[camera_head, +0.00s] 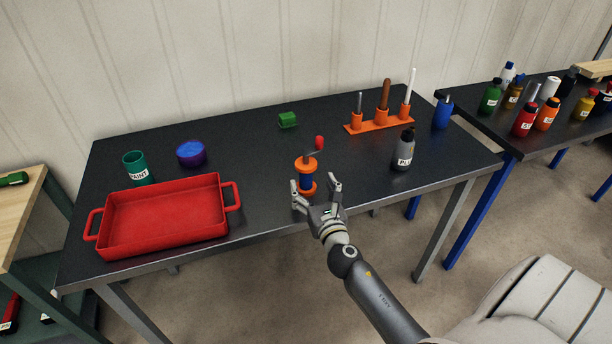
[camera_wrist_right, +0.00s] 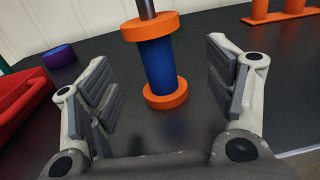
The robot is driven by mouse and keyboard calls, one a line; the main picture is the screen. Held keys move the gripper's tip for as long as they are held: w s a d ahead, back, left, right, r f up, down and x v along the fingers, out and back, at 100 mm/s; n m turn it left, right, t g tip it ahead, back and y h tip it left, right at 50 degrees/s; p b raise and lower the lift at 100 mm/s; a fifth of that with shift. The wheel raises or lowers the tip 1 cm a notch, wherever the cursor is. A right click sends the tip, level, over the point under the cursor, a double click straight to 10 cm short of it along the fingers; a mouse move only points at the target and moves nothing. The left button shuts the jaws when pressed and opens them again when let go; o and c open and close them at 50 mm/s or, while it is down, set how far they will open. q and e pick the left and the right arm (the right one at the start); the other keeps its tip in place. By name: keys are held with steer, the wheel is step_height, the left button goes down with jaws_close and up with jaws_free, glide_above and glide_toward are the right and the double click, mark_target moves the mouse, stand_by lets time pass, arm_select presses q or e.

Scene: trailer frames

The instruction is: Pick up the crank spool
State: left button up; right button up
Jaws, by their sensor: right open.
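The crank spool (camera_head: 306,181) stands upright near the front edge of the black table, with orange flanges, a blue core and a red-knobbed crank on top. In the right wrist view the spool (camera_wrist_right: 159,63) shows between and beyond the open fingers, its crank top cut off by the frame. My right gripper (camera_head: 316,190) is open at the front of the spool, one finger to either side; in the wrist view the gripper (camera_wrist_right: 163,95) is empty and I see no finger touching the spool. My left gripper is not in view.
A red tray (camera_head: 106,233) stands at the left, with a green paint cup (camera_head: 137,168) and a blue-purple round container (camera_head: 191,153) behind it. A green block (camera_head: 288,119), an orange tool rack (camera_head: 366,126) and a grey bottle (camera_head: 403,152) stand behind and right. The table around the spool is clear.

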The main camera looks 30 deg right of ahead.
mark_target(309, 182)
steer(key=x, duration=0.4)
steer(key=shift+w+a+f, duration=0.1)
steer(key=shift+w+f, duration=0.15)
steer(key=shift+w, duration=0.15)
steer(key=shift+r, duration=0.1)
steer(key=c, duration=1.2)
steer(key=shift+r, duration=0.1)
